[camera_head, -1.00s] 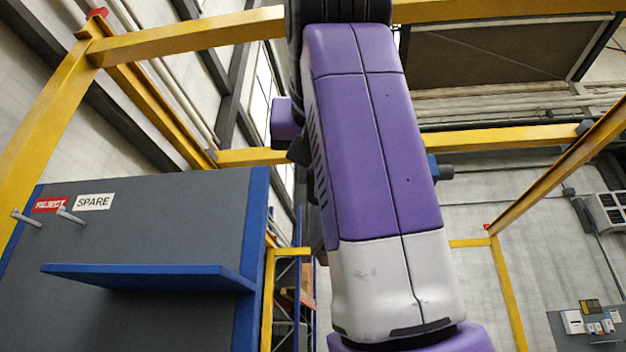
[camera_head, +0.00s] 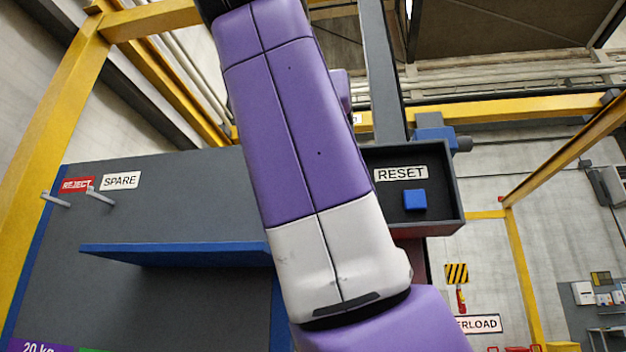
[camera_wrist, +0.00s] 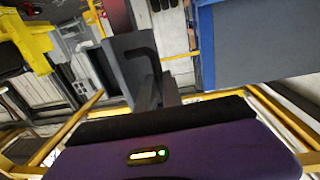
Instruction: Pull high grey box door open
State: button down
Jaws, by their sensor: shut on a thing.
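The high grey box (camera_head: 452,222) is right of my arm in the head view. Its front is open at least in part, showing a RESET label (camera_head: 401,173) and a blue button (camera_head: 414,200) inside. My arm covers its left side, and the door cannot be made out there. In the wrist view a grey panel (camera_wrist: 122,62), apparently the door, stands ahead with a dark bent handle (camera_wrist: 143,51). My gripper (camera_wrist: 158,88) is shut on what looks like this handle; the exact contact is hard to see. The gripper is out of sight in the head view.
A grey board (camera_head: 190,195) with REJECT and SPARE labels, hooks and a blue shelf (camera_head: 175,254) stands left of my arm. A dark post (camera_head: 383,75) rises above the box. Yellow beams (camera_head: 60,130) frame the space. An OVERLOAD sign (camera_head: 480,324) is lower right.

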jog(key=c, duration=1.5)
grip_release()
jog(key=b+v, duration=0.3)
jog(key=v, duration=0.4)
jog(key=shift+s, duration=0.35)
jog(key=shift+a, duration=0.1)
